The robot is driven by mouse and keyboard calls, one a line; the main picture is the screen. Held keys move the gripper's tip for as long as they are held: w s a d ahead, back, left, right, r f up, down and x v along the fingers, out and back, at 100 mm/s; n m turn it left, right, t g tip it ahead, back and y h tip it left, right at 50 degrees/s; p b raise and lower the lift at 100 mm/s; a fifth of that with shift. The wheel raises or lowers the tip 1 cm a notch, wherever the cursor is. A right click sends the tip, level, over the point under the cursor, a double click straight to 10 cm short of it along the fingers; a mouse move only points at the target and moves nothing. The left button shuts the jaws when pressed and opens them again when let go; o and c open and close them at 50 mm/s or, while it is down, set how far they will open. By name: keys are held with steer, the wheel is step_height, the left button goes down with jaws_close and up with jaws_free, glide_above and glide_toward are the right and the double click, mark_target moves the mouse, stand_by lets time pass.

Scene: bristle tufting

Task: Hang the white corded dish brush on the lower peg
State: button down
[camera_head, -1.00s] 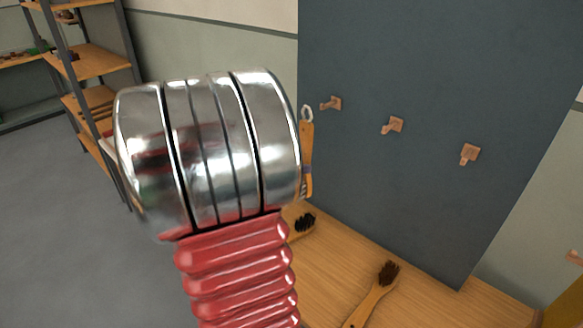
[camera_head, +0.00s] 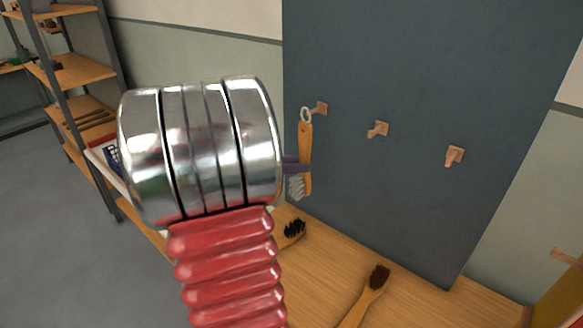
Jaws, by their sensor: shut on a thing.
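My gripper (camera_head: 294,163) is mostly hidden behind my own arm, and only a purple finger shows. It is shut on a wooden-handled brush with a white cord loop (camera_head: 305,148). The brush hangs upright, loop at the top and grey-white bristles at the bottom. In the picture its loop is just left of the leftmost peg (camera_head: 319,108) on the dark board; I cannot tell whether they touch. A middle peg (camera_head: 378,130) and a right peg (camera_head: 454,155) are bare. A further peg (camera_head: 563,254) sits lower at the right edge.
A wooden bench (camera_head: 420,302) runs below the dark board (camera_head: 420,70). On it lie a black-bristled brush (camera_head: 294,230) and a dark-brown-bristled brush (camera_head: 376,280). A shelf rack (camera_head: 75,73) stands at the left.

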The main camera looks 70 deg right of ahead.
steer(key=shift+s+d+f, duration=0.1)
steer(key=shift+s+d, duration=0.3)
steer(key=shift+d, duration=0.4)
steer(key=shift+s+d+f, duration=0.15)
steer(key=shift+d+f, duration=0.1)
steer(key=shift+d, duration=0.1)
steer(key=c, duration=1.4)
jaws_free()
steer(key=shift+a+r, duration=0.1)
steer(key=shift+a, duration=0.05)
steer(key=shift+v, duration=0.8)
steer(key=shift+w+a+r, duration=0.1)
steer(key=shift+w+a, duration=0.1)
steer(key=shift+w, duration=0.1)
